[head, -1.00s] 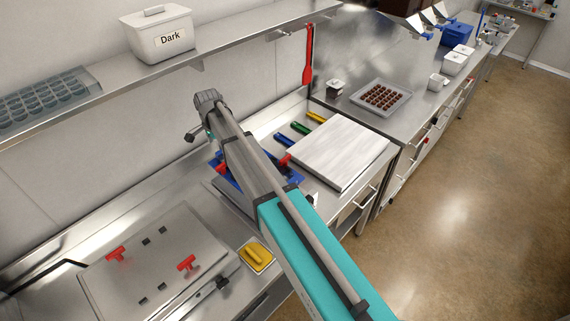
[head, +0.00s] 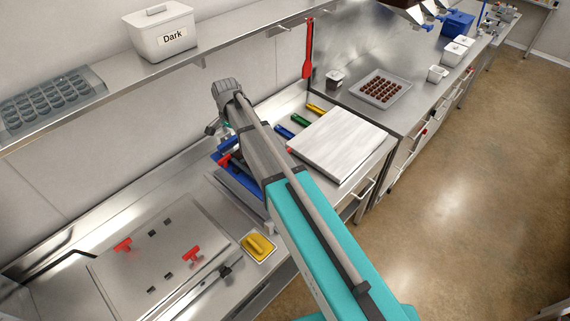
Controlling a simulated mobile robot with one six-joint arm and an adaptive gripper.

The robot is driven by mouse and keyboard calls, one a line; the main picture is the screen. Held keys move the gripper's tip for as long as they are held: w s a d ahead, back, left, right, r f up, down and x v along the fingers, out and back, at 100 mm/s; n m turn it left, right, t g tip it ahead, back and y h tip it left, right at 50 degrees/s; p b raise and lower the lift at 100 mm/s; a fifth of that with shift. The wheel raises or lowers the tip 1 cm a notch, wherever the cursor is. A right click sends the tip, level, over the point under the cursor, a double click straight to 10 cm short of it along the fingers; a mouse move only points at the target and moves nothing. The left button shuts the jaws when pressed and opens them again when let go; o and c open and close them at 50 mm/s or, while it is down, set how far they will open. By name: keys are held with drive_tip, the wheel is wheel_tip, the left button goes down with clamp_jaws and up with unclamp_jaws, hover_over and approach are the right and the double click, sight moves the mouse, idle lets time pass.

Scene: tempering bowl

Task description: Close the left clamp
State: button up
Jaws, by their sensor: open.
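Two red T-shaped handles stand on the flat steel plate (head: 140,275) at the lower left: a left one (head: 123,244) and a right one (head: 192,257). Another red handle (head: 225,160) shows on the blue frame (head: 228,174) beside my arm. I cannot tell which of these belongs to the left clamp, or whether it is open or closed. My arm reaches from the lower right over the blue frame, and its wrist end is above the frame's back. My gripper's fingers are hidden behind the arm.
A yellow sponge-like block (head: 259,246) lies between plate and arm. A shelf (head: 120,92) carries a "Dark" tub (head: 160,35) and a mould tray (head: 52,100).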

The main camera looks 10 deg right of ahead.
drive_tip(key=s+d+f+n+b, duration=0.1)
drive_tip(key=s+d+n, duration=0.6)
drive_tip(key=s+d, duration=0.8)
drive_tip(key=shift+s+f, duration=0.2)
idle(0.4)
drive_tip(key=shift+a, duration=0.1)
